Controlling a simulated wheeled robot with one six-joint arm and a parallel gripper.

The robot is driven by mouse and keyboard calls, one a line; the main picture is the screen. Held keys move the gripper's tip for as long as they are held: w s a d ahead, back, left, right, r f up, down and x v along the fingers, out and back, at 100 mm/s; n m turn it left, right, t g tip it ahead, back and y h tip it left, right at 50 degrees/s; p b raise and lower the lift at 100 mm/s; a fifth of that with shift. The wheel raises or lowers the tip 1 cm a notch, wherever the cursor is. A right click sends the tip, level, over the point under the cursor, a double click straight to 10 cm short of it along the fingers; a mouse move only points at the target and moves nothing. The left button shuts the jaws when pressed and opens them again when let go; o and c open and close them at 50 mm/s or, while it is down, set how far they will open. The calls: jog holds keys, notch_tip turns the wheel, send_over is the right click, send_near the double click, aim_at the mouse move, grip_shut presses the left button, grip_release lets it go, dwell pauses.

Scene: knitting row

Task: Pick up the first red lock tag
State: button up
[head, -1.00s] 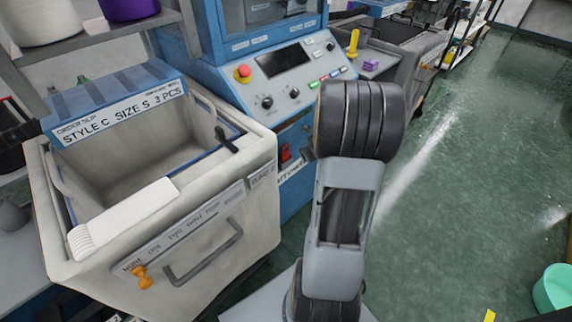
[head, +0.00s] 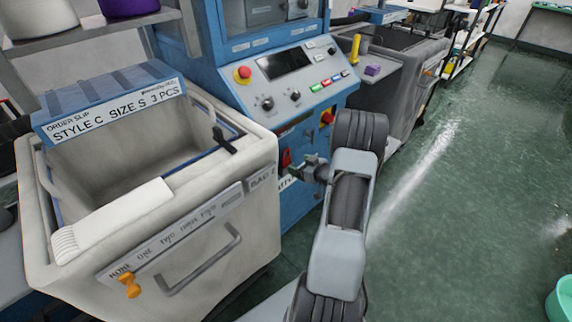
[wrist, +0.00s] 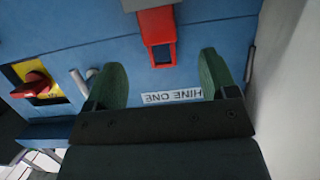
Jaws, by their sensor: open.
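A red lock tag (wrist: 158,38) is on the blue front of the machine, below a grey block in the wrist view. In the head view the red tag (head: 286,159) shows just left of my gripper (head: 303,171). In the wrist view my gripper (wrist: 162,66) is open and empty, its two green fingers spread. The tag lies ahead between the line of the fingers, slightly beyond the tips, and does not look touched. A label reading "HINE ONE" shows upside down between the fingers.
A red switch on a yellow plate (wrist: 36,84) is on the same panel; it also shows in the head view (head: 327,118). A pale bin (head: 225,262) with an orange peg (head: 130,285) stands left of my arm.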

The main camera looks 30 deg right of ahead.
aim_at(287, 159)
jog(key=shift+b+x, duration=0.3)
jog(key=shift+x, duration=3.05)
jog(key=shift+r, duration=0.1)
jog(key=shift+c, duration=0.4)
jog(key=c, duration=1)
jog(key=shift+d, duration=0.1)
jog(key=shift+r, duration=0.15)
notch_tip(287, 159, up, 7)
jog(key=shift+f+p, duration=0.15)
jog(key=shift+p, duration=0.55)
jog(key=s+d, duration=0.3)
jog(key=s, duration=1.4)
jog(key=shift+s+p, duration=0.35)
jog(key=shift+p, duration=0.05)
